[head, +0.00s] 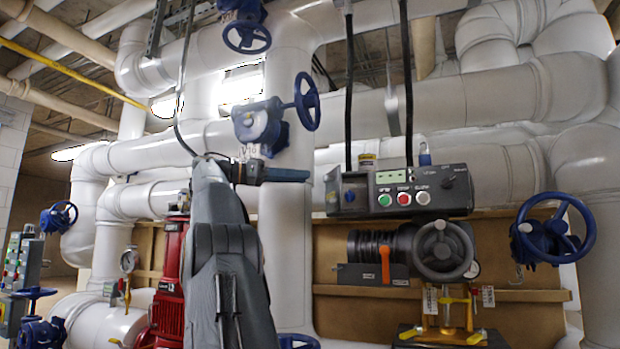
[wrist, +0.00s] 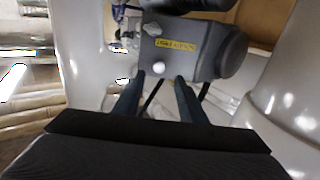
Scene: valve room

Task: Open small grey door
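My gripper (head: 300,175) reaches out to the right in the head view, its blue fingers short of the grey control box (head: 455,190) and left of it. In the wrist view my gripper (wrist: 157,88) has its two fingers apart with nothing held between them. A small grey flap-like part (head: 334,187) is at the control box's left end; I cannot tell for sure that it is the door, or how far it stands open. The wrist view shows a grey housing (wrist: 205,62) with a yellow label beyond the fingertips.
A blue-wheeled valve (head: 258,125) and a thick white vertical pipe (head: 287,240) are close around my gripper. A grey handwheel (head: 440,250) sits below the control box. A red pump (head: 168,290) stands left of my arm. Black cables hang down to the box.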

